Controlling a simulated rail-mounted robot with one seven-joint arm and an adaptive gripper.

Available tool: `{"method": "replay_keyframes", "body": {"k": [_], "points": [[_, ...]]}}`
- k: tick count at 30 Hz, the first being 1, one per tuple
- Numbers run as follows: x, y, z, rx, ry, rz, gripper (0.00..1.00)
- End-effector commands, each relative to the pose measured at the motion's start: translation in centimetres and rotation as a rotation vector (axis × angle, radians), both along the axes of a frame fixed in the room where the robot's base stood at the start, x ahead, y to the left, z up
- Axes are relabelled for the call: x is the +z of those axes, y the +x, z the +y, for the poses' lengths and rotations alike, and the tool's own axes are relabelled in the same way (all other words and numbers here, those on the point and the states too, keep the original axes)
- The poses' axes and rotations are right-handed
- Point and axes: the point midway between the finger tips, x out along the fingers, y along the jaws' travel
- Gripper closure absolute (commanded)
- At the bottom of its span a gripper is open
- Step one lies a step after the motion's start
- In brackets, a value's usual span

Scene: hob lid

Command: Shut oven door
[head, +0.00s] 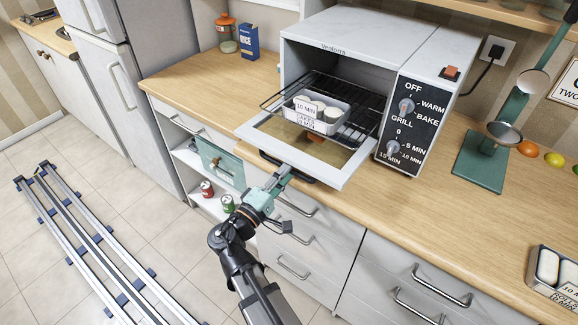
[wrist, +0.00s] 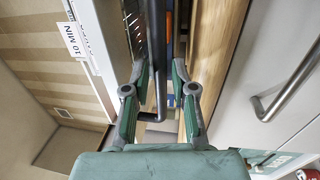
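The white countertop oven (head: 345,35) stands on the wooden counter. Its glass door (head: 338,172) is folded down, lying roughly level and reaching out past the counter's front edge. The dark door handle (head: 302,178) runs along the door's outer edge; in the wrist view the handle (wrist: 160,95) is a dark bar with a bent end. My gripper (head: 284,170) is at the handle. In the wrist view my gripper (wrist: 161,68) has its fingers apart, one on each side of the bar, with visible gaps. Contact cannot be told.
A wire rack (head: 275,101) sticks out of the oven above the door, carrying a labelled tray (head: 303,119) of pale rolls. The control panel (head: 408,120) is right of the opening. A teal stand (head: 480,160) is farther right. Drawers with handles (head: 440,285) lie below.

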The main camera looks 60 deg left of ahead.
Motion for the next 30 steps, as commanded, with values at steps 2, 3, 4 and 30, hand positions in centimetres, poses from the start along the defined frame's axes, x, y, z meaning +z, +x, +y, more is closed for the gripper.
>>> {"method": "replay_keyframes", "body": {"k": [2,3,4,30], "points": [[0.3,0.9,0.5,0.000,0.000,0.000,0.74],[0.3,1.3,0.6,-0.001,0.000,0.000,0.74],[0.3,1.5,0.7,-0.001,0.000,0.000,0.74],[0.8,2.8,0.6,-0.008,-0.005,0.012,1.00]]}}
